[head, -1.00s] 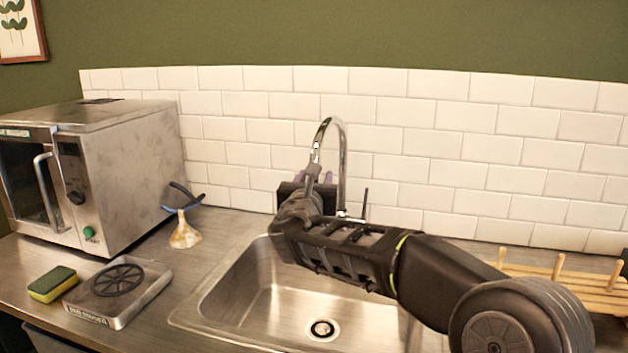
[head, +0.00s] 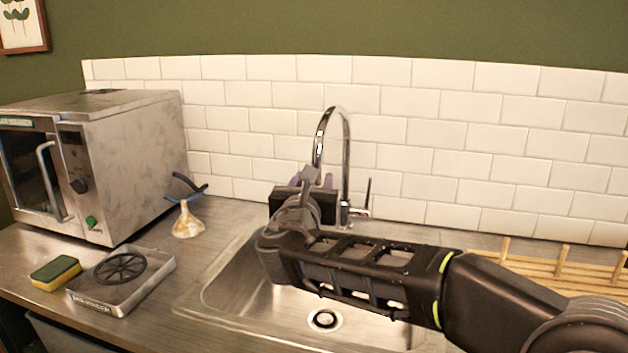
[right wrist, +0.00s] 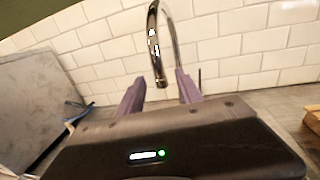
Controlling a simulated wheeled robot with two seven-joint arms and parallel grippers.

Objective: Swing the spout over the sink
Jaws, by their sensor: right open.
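The chrome faucet's arched spout (head: 346,150) rises behind the sink (head: 213,292), its free end to the left of its upright pipe. My right gripper (head: 312,179) is open in front of the spout. In the right wrist view the spout's tip (right wrist: 162,83) shows between the two purple fingers of the gripper (right wrist: 159,92), apparently beyond them. I cannot tell whether a finger touches it. In the head view my gripper and wrist hide the area below the tip. My left gripper is out of view.
A faucet lever (head: 367,193) stands right of the spout. A microwave (head: 120,160), a funnel-like item (head: 187,220), a sponge (head: 55,272) and a metal tray (head: 120,308) are on the left. A wooden rack (head: 540,268) is on the right. A tiled wall closes the back.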

